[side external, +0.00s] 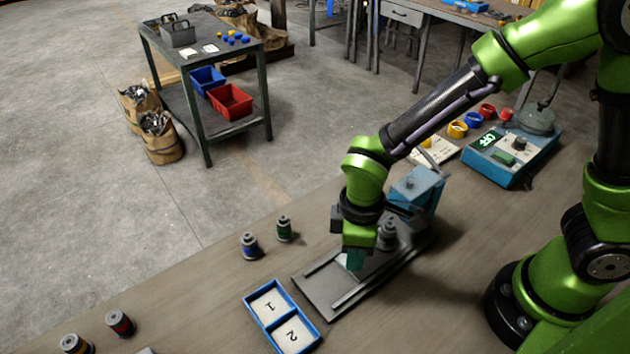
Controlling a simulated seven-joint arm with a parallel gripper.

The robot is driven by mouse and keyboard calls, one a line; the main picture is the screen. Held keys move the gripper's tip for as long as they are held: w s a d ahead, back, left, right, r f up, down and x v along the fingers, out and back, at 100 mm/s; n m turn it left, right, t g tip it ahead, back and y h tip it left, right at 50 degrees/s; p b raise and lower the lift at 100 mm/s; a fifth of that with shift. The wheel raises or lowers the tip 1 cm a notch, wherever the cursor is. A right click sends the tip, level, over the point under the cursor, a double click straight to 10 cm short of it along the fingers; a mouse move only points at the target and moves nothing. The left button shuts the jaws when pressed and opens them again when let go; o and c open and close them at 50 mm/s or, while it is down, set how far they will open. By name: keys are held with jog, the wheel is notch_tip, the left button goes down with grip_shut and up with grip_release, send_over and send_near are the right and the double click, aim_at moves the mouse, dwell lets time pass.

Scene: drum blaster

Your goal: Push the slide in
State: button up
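The slide (328,290) is a flat grey metal plate with raised rails, lying on the wooden bench. Its near left end is bare. Its far right end runs toward a blue machine head (416,186). My gripper (354,262) is low over the slide's middle, pointing down, at the left of a dark grey cylindrical part (387,236) standing there. The fingers are mostly hidden by the green wrist, and contact with the slide cannot be made out.
A blue two-part tray (266,324) marked 1 and 2 lies left of the slide. A blue control box (512,154) reading OFF sits at the back right.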

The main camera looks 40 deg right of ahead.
grip_shut()
jog(key=shift+d, duration=1.95)
jog(key=o, duration=0.5)
grip_release()
notch_tip(320, 180, up, 17)
jog(key=s+d+r+m+t+y, duration=0.2)
jog(key=d+m+t, duration=0.5)
jog(key=d+m, duration=0.4)
jog(key=shift+s+d+r+m, duration=0.35)
jog(key=shift+s+r+m, duration=0.4)
jog(key=shift+m, duration=0.35)
